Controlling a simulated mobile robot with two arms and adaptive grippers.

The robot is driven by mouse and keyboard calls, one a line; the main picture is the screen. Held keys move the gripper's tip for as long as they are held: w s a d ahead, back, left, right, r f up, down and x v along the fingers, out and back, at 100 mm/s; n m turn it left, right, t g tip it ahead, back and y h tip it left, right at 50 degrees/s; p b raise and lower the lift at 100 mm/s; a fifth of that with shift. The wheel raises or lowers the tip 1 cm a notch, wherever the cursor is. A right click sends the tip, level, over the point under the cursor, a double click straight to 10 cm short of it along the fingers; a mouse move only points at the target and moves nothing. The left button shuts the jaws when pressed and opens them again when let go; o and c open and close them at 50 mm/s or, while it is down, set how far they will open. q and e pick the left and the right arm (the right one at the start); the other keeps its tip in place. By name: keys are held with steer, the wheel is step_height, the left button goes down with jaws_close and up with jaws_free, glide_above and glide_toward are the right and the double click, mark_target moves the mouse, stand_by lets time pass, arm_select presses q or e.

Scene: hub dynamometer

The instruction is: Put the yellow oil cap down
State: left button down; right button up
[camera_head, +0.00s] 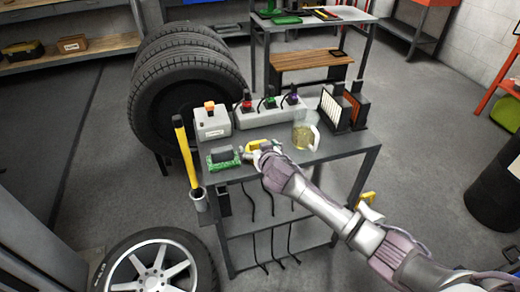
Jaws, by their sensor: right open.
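The small yellow oil cap (256,144) is on the grey top of the workbench (330,152), close to its front edge. My right gripper (250,153) is open at the near side of the cap, with its arm coming in from the lower right. The fingers are small in the picture and partly overlap the cap, so I cannot tell whether they touch it. My left gripper is not in view.
A clear jug (303,134) with yellow liquid stands right of the gripper. A green circuit board (223,157) lies to the left. A white box (212,122), a socket strip (271,112) and air filters (337,108) stand behind. A yellow-handled tool (185,150) stands at the left edge.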

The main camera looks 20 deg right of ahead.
steer(key=shift+s+r, duration=0.15)
steer(key=shift+s, duration=0.1)
steer(key=v, duration=1.2)
steer(key=s+d+f+g, duration=0.2)
steer(key=f, duration=0.9)
steer(key=s+d+f+g, duration=0.2)
steer(key=f, duration=0.9)
steer(key=s+d+f+n+g, duration=0.1)
steer(key=s+d+f+g, duration=0.2)
steer(key=s+f, duration=0.95)
steer(key=s+f+g, duration=0.1)
steer(key=s+f, duration=0.5)
steer(key=s, duration=0.5)
steer(key=s+f+g, duration=0.2)
steer(key=s+f, duration=0.4)
steer(key=s, duration=0.5)
steer(key=s+f+n+g, duration=0.1)
steer(key=s+f+g, duration=0.1)
steer(key=s+f, duration=0.4)
steer(key=s, duration=0.5)
steer(key=shift+s+a+f, duration=0.2)
steer(key=shift+a+f, duration=0.15)
